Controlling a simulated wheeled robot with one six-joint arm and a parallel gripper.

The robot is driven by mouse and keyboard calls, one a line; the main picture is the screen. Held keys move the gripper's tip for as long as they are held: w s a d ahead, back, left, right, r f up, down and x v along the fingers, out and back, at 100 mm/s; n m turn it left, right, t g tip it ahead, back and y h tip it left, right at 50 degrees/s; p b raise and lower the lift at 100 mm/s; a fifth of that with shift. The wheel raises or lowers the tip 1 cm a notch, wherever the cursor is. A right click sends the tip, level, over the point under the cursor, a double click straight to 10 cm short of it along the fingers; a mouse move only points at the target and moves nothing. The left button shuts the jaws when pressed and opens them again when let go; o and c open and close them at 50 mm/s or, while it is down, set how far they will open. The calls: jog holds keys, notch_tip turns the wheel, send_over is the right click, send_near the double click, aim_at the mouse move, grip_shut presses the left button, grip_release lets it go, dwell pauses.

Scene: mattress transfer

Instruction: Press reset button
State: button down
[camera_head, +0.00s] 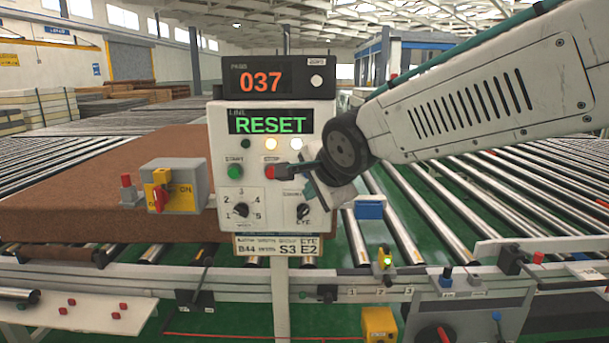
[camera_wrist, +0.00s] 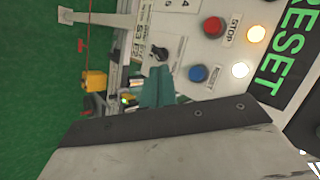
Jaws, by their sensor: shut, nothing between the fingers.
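The control panel (camera_head: 222,140) stands upright on a post, with a green RESET text on its display (camera_head: 270,122). The blue reset button (camera_wrist: 198,73) shows in the wrist view beside a RESET label. In the head view my arm and gripper hide it. The red STOP button (camera_head: 270,171) and green START button (camera_head: 234,172) are to its left. My gripper (camera_head: 311,190) is in front of the panel's right side. In the wrist view its teal fingers (camera_wrist: 158,84) are shut and empty, left of the blue button. I cannot tell whether they touch the panel.
Selector knobs (camera_head: 240,210) sit below the buttons. A grey box with a red switch (camera_head: 158,198) is left of the panel. A brown mattress (camera_head: 100,205) lies behind on the rollers (camera_head: 400,215). A rail with small controls (camera_head: 388,262) runs in front.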

jog(key=w, duration=0.8)
jog(key=shift+d, duration=0.2)
jog(key=shift+w, duration=0.2)
dwell(1.6)
jog(key=shift+w, duration=0.25)
jog(key=shift+w, duration=0.85)
dwell(0.9)
jog(key=shift+s, duration=1.25)
jog(key=shift+s+a, duration=0.1)
jog(key=shift+s, duration=2.45)
